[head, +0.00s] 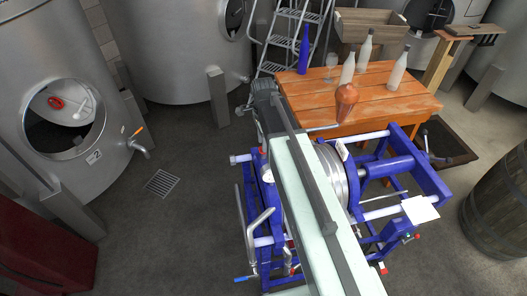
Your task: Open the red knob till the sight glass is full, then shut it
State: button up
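Several small red knobs sit on the blue-framed machine: one at its lower front (383,268), one at its right side (418,237), and a small red part low in the middle (295,268). A red handwheel (56,103) is on the left tank's door. I cannot tell which of these is the task's red knob. I cannot make out a sight glass or any liquid level. My pale green arm crosses in front of the blue machine (408,165) and hides its middle. My gripper's fingers do not show.
A wooden table (385,103) behind the machine bears a blue bottle (304,50), several pale bottles and a brown vessel (345,102). Steel tanks (170,50) stand behind, a barrel (503,205) at right. Floor is clear at left around a drain grate (161,183).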

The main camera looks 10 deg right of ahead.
jog(key=shift+f+b, duration=0.3)
jog(key=shift+f, duration=0.55)
jog(key=shift+r, duration=0.1)
grip_shut()
